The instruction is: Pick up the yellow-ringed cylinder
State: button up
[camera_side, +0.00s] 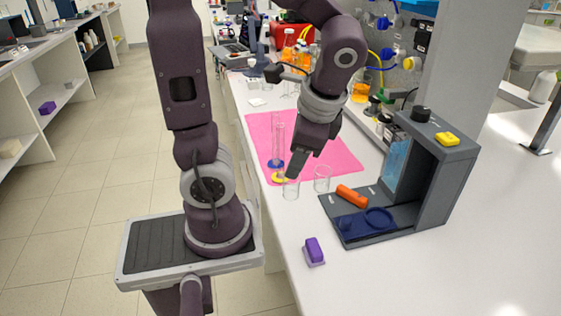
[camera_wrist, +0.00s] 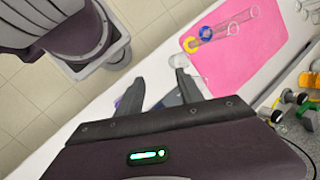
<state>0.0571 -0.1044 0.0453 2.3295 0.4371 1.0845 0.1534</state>
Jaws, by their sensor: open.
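The yellow-ringed cylinder is a clear tube with its yellow ring (camera_side: 279,178) low, near the pink mat's front edge. The ring also shows in the wrist view (camera_wrist: 191,45), upper right of the fingers. A clear cylinder with a blue ring (camera_side: 278,163) stands close behind it. The two clear tubes overlap in the side view, so their upper parts are hard to tell apart. My gripper (camera_side: 293,171) is just right of the yellow ring in the side view. In the wrist view my gripper (camera_wrist: 160,77) is open, with no cylinder between the fingers.
Two clear beakers, one nearer (camera_side: 290,189) and one to the right (camera_side: 322,178), stand by the pink mat (camera_side: 330,158). A grey rig (camera_side: 452,180) holds an orange piece (camera_side: 351,196) on its base. A purple block (camera_side: 314,250) lies in front. Bottles crowd the back.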

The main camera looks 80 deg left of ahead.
aim_at(283, 143)
jog(key=a+f+m+g+y, duration=0.1)
jog(key=a+f+m+y, duration=0.1)
jog(key=a, duration=0.3)
jog(key=w+a+f+m+g+y, duration=0.1)
jog(key=a+f+m+g+y, duration=0.1)
jog(key=a, duration=0.4)
jog(key=a+f+m+g+y, duration=0.1)
jog(key=a+f+m+y, duration=0.3)
jog(key=a, duration=0.2)
jog(key=shift+w+a, duration=0.1)
jog(key=shift+w, duration=0.1)
grip_shut()
dwell(0.4)
